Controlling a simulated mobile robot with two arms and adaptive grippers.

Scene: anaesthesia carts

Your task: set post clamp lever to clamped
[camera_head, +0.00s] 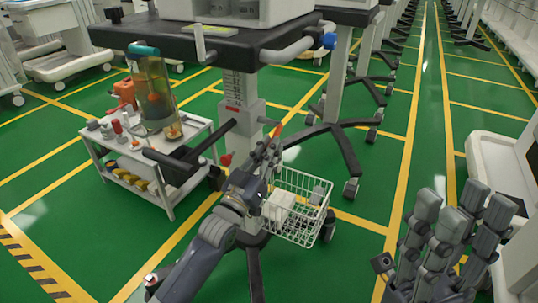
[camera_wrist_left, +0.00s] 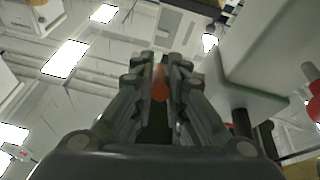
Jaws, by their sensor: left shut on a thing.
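The post clamp lever (camera_head: 278,130) shows as a thin orange tip at the grey post (camera_head: 240,88) under the cart top. My left gripper (camera_head: 267,153) is shut on it, beside the post and above the wire basket. In the left wrist view the orange lever (camera_wrist_left: 160,84) lies between the fingers of my left gripper (camera_wrist_left: 160,66). The fingers hide most of the lever and the clamp. My right gripper (camera_head: 460,215) is at the lower right, with its fingers apart and nothing visible between them.
A wire basket (camera_head: 318,204) with a white box hangs just right of my left gripper. A dark cart top (camera_head: 180,38) overhangs from above. A small trolley (camera_head: 165,198) with bottles stands left. Green floor is clear between the basket and my right gripper.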

